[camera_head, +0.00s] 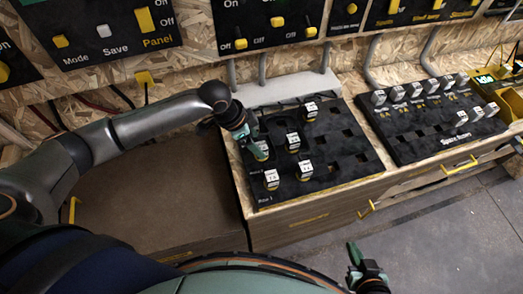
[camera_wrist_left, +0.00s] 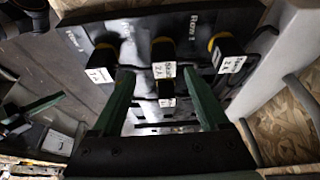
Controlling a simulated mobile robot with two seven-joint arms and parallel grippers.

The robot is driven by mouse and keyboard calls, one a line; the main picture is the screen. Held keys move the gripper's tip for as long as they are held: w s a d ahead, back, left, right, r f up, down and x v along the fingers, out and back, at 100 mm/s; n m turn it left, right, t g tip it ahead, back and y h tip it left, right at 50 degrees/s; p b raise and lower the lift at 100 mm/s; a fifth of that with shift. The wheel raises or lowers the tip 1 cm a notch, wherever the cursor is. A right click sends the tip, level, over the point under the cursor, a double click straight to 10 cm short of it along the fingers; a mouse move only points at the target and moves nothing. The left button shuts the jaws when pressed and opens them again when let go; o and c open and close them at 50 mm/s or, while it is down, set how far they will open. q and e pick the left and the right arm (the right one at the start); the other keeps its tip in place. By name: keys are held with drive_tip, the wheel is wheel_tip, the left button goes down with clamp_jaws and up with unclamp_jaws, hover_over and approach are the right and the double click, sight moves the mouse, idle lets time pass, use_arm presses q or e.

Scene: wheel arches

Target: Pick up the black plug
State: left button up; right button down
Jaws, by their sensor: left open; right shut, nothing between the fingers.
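Several black plugs with white labels stand in a black board (camera_head: 345,165). In the head view they include a front-left plug (camera_head: 271,180), a front plug (camera_head: 304,171), a middle plug (camera_head: 292,142) and a back plug (camera_head: 310,111). My left gripper (camera_head: 252,142) is open over the board's left side. In the left wrist view its green fingers (camera_wrist_left: 157,76) are apart, with a central plug (camera_wrist_left: 163,56) and a smaller-looking plug (camera_wrist_left: 166,92) showing between them. Other plugs (camera_wrist_left: 103,62) (camera_wrist_left: 228,55) lie to either side. I cannot tell whether any finger touches a plug. My right gripper (camera_head: 354,253) is shut and empty over the floor.
A second black board (camera_head: 425,125) with grey plugs stands to the right, labelled spare. A yellow bin (camera_head: 508,100) is at the far right. Black switch panels (camera_head: 265,20) hang on the chipboard wall behind. The brown surface (camera_head: 160,195) left of the board is clear.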

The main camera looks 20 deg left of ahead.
sight(260, 146)
use_arm(q)
drive_tip(key=x, duration=0.5)
drive_tip(key=shift+w+a+f, duration=0.1)
drive_tip(key=shift+w+a, duration=0.05)
drive_tip(key=shift+w, duration=0.1)
clamp_jaws()
idle(0.4)
